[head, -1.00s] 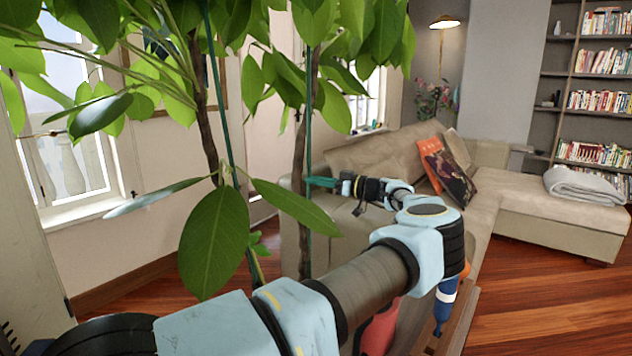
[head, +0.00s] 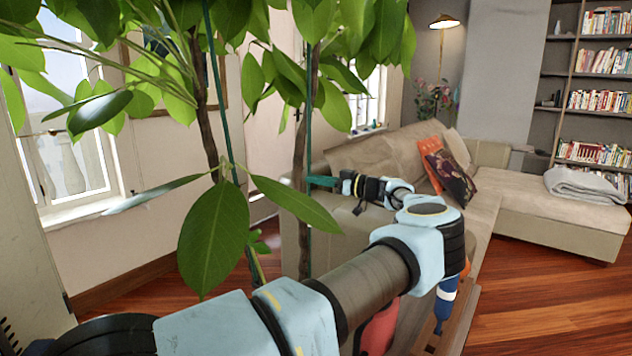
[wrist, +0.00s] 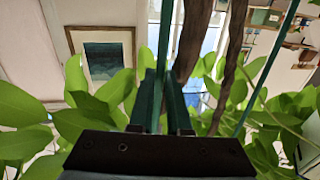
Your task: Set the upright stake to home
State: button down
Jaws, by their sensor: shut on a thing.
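A thin green upright stake (head: 309,110) runs close along the right-hand trunk of a leafy plant in the head view. My gripper (head: 312,182) reaches in from the right at about mid-height of the stake and is shut on it. In the wrist view the same stake (wrist: 165,40) rises between the two green fingers of my gripper (wrist: 165,85). Its lower part is hidden there by the gripper's body. In the head view its top goes up into the leaves.
A second green stake (head: 222,100) leans beside the left trunk (head: 203,110). The right trunk (head: 299,165) stands right by the fingers. Large leaves (head: 214,240) hang in front. A beige sofa (head: 350,240) is behind my arm. Open wooden floor (head: 530,310) lies at the right.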

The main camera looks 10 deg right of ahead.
notch_tip(320, 180, down, 7)
jog(key=b, duration=0.8)
jog(key=shift+f, duration=0.15)
jog(key=shift+s, duration=0.15)
jog(key=c, duration=0.9)
grip_release()
jog(key=shift+o, duration=0.2)
